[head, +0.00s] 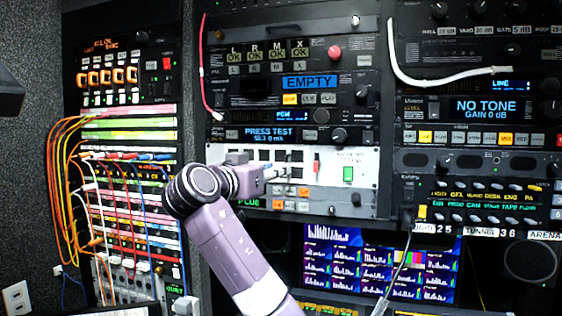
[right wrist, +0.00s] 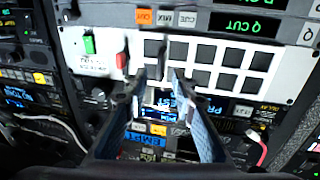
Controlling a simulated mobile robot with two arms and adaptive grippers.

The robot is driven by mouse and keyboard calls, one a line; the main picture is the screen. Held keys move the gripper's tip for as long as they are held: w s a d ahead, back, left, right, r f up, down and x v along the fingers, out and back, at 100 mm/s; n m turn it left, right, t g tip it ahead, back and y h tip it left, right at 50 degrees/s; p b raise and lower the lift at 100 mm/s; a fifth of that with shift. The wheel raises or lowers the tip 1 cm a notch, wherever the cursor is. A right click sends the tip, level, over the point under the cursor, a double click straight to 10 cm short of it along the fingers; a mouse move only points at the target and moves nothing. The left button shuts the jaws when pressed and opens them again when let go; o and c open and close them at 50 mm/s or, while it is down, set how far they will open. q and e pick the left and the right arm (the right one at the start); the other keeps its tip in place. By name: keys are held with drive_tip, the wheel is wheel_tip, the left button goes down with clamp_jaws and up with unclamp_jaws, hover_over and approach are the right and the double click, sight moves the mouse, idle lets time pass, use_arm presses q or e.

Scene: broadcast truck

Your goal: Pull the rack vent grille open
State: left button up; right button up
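A white rack panel with two rows of dark square openings (head: 331,187) sits in the middle rack. It may be the vent grille, but I cannot tell for certain. In the right wrist view the white panel (right wrist: 287,93) appears upside down, with the openings ahead of the fingers. My right gripper (head: 272,173) is in front of the panel's left part and hides some of it. In the right wrist view the right gripper (right wrist: 159,80) has its two fingers apart, with panel and lit displays showing between them. Whether the tips touch the panel is unclear. My left gripper is not in view.
A red tab (head: 317,164) and a green button (head: 348,174) are on the panel's right part. A patch bay with orange cables (head: 70,150) stands left. A white cable (head: 440,80) hangs at right. Screens (head: 375,262) sit below.

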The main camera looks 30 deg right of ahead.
drive_tip(key=p+x, duration=0.1)
drive_tip(key=x, duration=0.3)
drive_tip(key=shift+p, duration=0.35)
clamp_jaws()
